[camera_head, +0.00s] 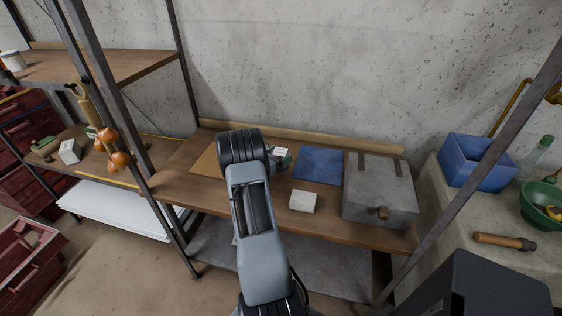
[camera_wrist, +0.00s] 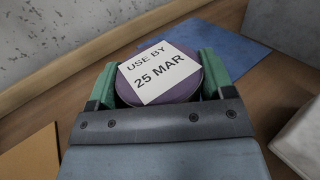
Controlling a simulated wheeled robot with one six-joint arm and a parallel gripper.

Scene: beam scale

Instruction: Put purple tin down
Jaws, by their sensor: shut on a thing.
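My gripper (camera_wrist: 158,80) is shut on the purple tin (camera_wrist: 185,91), with one green jaw on either side of it. The tin is round and its top faces the wrist camera. A white label (camera_wrist: 159,72) on it reads "USE BY 25 MAR". In the head view my gripper (camera_head: 279,157) is over the back middle of the wooden bench (camera_head: 265,213), mostly hidden by my arm. The tin's underside is hidden, so I cannot tell whether it touches the bench.
A blue mat (camera_head: 320,165) lies right of my gripper, a tan mat (camera_head: 207,161) left. A white block (camera_head: 303,201) sits near the front edge. A grey box (camera_head: 380,190) fills the right end. A wooden ledge (camera_head: 320,137) runs along the back.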

